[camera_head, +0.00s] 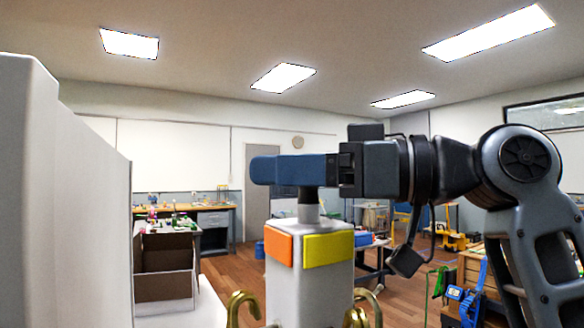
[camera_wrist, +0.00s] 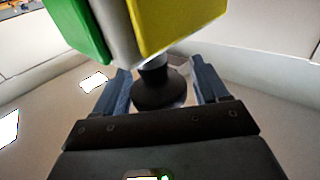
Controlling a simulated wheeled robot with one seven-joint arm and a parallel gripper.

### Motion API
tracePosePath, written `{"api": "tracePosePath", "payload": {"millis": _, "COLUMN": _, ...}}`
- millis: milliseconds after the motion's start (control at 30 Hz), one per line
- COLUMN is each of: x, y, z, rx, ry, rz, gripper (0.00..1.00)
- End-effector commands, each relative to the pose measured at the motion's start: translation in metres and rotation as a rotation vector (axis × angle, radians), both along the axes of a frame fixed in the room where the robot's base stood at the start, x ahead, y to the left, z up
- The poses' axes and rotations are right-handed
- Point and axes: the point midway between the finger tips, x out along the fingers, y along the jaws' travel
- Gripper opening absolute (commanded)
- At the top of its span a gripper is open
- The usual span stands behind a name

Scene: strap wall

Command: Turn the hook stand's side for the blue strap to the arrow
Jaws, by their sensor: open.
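The hook stand (camera_head: 310,292) is a pale upright block with brass hooks (camera_head: 240,305) low on its sides. In the head view it shows an orange patch (camera_head: 279,248) and a yellow patch (camera_head: 328,249). The wrist view shows the yellow patch (camera_wrist: 170,22) and a green patch (camera_wrist: 75,28). My gripper (camera_head: 268,170) is at the stand's top post (camera_head: 308,213). In the wrist view its open fingers (camera_wrist: 160,78) stand either side of the dark round knob (camera_wrist: 158,92), with gaps.
A pale panel (camera_head: 65,200) rises close on the left. A workbench (camera_head: 215,222), an open box (camera_head: 163,270) and a wooden cabinet (camera_head: 472,270) stand farther back. The wooden floor shows between them.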

Motion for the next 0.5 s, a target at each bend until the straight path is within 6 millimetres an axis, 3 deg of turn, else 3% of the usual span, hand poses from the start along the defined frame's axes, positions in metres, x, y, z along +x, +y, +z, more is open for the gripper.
{"api": "tracePosePath", "payload": {"millis": 67, "x": 0.0, "y": -0.0002, "z": -0.0001, "rx": 0.0, "ry": 0.0, "rz": 0.0, "gripper": 0.71}}
{"api": "tracePosePath", "payload": {"millis": 500, "x": -0.0002, "y": -0.0005, "z": 0.0001, "rx": 0.0, "ry": 0.0, "rz": 0.0, "gripper": 0.29}}
